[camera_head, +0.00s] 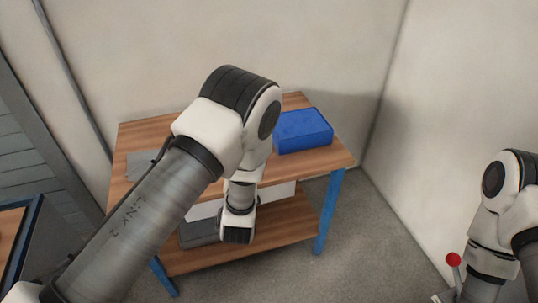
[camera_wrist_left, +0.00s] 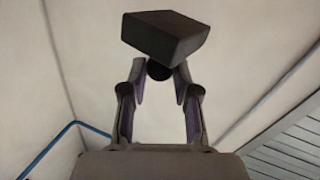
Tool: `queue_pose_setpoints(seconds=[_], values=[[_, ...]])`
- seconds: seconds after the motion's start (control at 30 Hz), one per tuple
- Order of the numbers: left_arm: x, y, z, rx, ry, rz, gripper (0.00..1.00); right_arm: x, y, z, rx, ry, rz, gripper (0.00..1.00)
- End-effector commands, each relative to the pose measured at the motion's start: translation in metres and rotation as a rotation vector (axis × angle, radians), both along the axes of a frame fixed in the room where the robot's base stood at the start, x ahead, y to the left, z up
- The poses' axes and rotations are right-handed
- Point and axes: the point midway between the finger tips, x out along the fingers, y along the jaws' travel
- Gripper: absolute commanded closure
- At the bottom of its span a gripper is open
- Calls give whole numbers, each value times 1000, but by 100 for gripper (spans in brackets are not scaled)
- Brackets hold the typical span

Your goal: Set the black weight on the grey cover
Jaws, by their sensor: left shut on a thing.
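The black weight (camera_wrist_left: 165,35) is a dark block with a round knob, seen in the left wrist view. My left gripper (camera_wrist_left: 158,74) is shut on its knob, and the block sits beyond the fingertips, clear of other things in that view. In the head view my left arm crosses the table, and its gripper and the weight cannot be made out. A flat grey piece (camera_head: 141,164), possibly the grey cover, lies on the left of the tabletop, partly hidden by my arm. My right arm shows at the right edge, its gripper out of view.
The wooden table (camera_head: 142,133) has blue legs and a lower shelf (camera_head: 275,232). A blue box (camera_head: 302,131) stands on its back right. A dark grey object (camera_head: 195,236) is on the shelf. A red-knobbed lever (camera_head: 453,260) stands beside my right arm. Walls close in behind and right.

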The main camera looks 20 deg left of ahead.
Motion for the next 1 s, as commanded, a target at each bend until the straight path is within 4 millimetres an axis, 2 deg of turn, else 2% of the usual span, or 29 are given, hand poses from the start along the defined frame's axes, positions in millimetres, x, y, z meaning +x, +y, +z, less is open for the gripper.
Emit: queue_pose_setpoints(seconds=[0.03, 0.1, 0.27, 0.33, 0.5, 0.6, 0.73, 1.0], values=[[16, 2, 1, -3, -10, 66, 100, 0, 0, 0, 0, 0, 0, 100], [34, 6, -6, -5, -7, 171, 100, 0, 0, 0, 0, 0, 0, 100], [58, 2, -39, -5, 2, 378, 100, 0, 0, 0, 0, 0, 0, 100], [62, -7, -60, -5, 5, 445, 100, 0, 0, 0, 0, 0, 0, 100], [51, -39, -120, 0, 11, 522, 100, 0, 0, 0, 0, 0, 0, 100], [38, -47, -143, 2, 7, 509, 100, 0, 0, 0, 0, 0, 0, 100], [30, -49, -155, 2, 2, 503, 100, 0, 0, 0, 0, 0, 0, 100], [30, -48, -157, 1, 0, 503, 100, 0, 0, -1, 0, 0, 0, 100]])
